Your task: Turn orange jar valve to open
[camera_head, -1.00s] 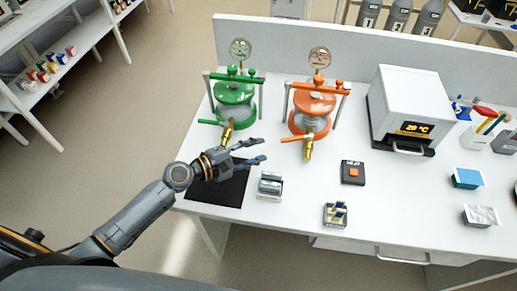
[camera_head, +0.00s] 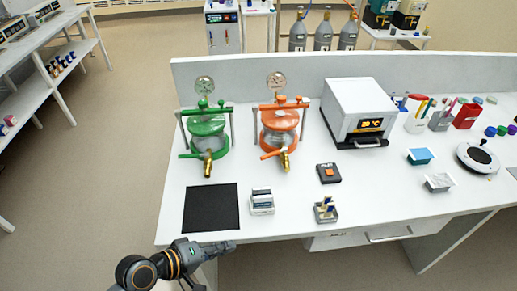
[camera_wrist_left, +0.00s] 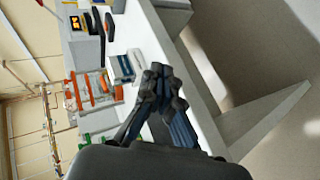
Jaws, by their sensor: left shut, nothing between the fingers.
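The orange jar (camera_head: 281,126) stands on the white table, with a gauge above it and an orange valve handle (camera_head: 271,154) with a brass fitting at its front. The handle points left. The green jar (camera_head: 207,133), of the same build, stands to its left. In the left wrist view the orange jar (camera_wrist_left: 90,90) appears on its side at the left. My left gripper (camera_head: 232,246) is shut and empty, in front of the table's front edge, well apart from both jars. It also shows in the left wrist view (camera_wrist_left: 158,75). My right gripper is not in view.
A black mat (camera_head: 211,207), a small silver rack (camera_head: 262,201), a switch box (camera_head: 328,173) and a small stand (camera_head: 326,209) lie before the jars. A white oven (camera_head: 357,112) stands right of the orange jar.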

